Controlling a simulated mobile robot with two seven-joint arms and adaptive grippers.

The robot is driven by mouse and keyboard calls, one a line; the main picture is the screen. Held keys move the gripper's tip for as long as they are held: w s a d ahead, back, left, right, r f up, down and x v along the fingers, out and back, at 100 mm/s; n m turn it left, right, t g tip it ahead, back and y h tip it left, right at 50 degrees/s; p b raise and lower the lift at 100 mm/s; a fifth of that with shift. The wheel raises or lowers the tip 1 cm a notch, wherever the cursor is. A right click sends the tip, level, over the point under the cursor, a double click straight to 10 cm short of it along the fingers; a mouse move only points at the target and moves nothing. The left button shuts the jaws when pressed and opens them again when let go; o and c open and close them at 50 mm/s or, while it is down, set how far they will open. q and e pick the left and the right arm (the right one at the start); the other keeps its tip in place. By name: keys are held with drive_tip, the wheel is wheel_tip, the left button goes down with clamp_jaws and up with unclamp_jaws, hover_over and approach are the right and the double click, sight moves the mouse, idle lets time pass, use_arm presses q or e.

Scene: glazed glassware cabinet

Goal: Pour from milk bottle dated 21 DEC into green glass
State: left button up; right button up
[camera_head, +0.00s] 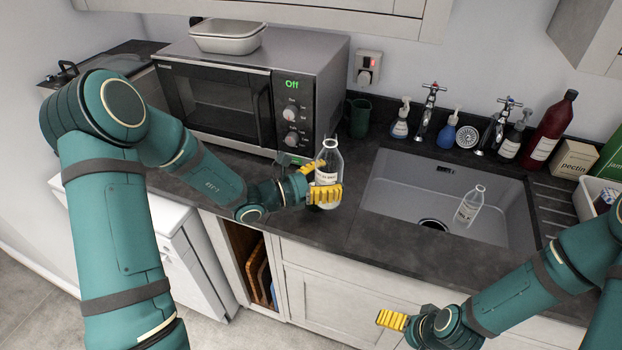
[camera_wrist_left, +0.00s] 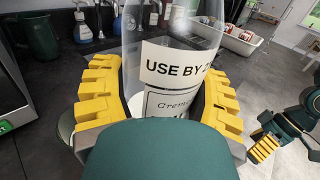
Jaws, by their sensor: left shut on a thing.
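My left gripper (camera_head: 325,190) is shut around a clear glass bottle (camera_head: 330,160), near the counter's front edge, right of the microwave. The bottle is upright; I cannot tell whether its base touches the counter. In the left wrist view the bottle (camera_wrist_left: 165,22) stands between the yellow fingers (camera_wrist_left: 160,105), its label reading "USE BY 2", the rest of the date cut off. A dark green vessel (camera_head: 359,118) stands at the back beside the microwave. A second clear labelled bottle (camera_head: 469,207) leans in the sink. My right gripper (camera_head: 393,320) is low in front of the cabinets, its opening unclear.
The microwave (camera_head: 222,105) stands left of the held bottle with a metal container (camera_head: 228,38) on top. The sink (camera_head: 410,195) lies to the right. Taps (camera_head: 425,112), soap dispensers and a dark red bottle (camera_head: 551,130) line the back. Some counter before the green vessel is clear.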

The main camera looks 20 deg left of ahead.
use_arm(q)
drive_tip(key=shift+w+d+r, duration=0.15)
drive_tip(key=shift+w+r, duration=0.05)
drive_tip(key=shift+r, duration=0.1)
